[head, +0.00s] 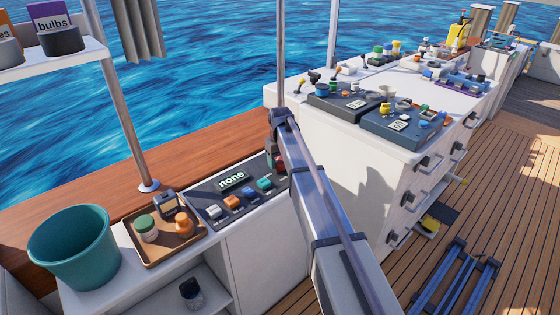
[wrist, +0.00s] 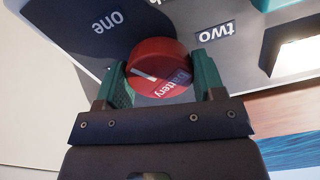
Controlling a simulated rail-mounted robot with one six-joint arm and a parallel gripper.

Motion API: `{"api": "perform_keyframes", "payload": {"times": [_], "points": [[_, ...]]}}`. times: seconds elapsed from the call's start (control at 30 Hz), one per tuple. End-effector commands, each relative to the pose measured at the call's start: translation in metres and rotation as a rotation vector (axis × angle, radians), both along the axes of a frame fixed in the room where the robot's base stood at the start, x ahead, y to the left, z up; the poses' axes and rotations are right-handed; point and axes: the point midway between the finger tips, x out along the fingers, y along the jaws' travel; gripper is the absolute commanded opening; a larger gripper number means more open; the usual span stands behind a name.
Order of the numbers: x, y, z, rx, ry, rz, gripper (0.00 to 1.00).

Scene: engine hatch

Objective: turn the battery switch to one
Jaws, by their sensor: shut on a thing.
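The battery switch is a round red knob (wrist: 160,72) with the word "battery" and a short white line on its face. My gripper (wrist: 163,66) has its two teal fingers on either side of the knob and is shut on it. In the wrist view, upside down, the label "one" (wrist: 107,22) lies at the upper left and the label "two" (wrist: 214,32) at the upper right. The white line slants toward the left side of the knob; I cannot tell exactly which label it marks. In the head view my arm hides most of the knob.
The dark switch panel (head: 205,192) bears a "none" label (head: 232,181) and several coloured controls left of my arm. A wooden tray (head: 158,259) with small items and a teal bucket (head: 75,245) stand farther left. A white cabinet (head: 365,165) with more panels rises to the right.

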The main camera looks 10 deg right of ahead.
Motion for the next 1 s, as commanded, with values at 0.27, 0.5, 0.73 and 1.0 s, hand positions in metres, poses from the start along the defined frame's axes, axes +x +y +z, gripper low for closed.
{"api": "perform_keyframes", "payload": {"times": [0.27, 0.5, 0.73, 1.0], "points": [[-0.0003, 0.0000, -0.0001, 0.000, 0.001, -0.029, 0.39], [-0.0004, 0.0000, -0.0001, 0.000, 0.001, -0.028, 0.39], [-0.0003, 0.0000, -0.0001, 0.000, 0.000, -0.027, 0.81], [-0.0001, 0.0000, 0.0002, 0.000, 0.000, -0.027, 0.88]]}}
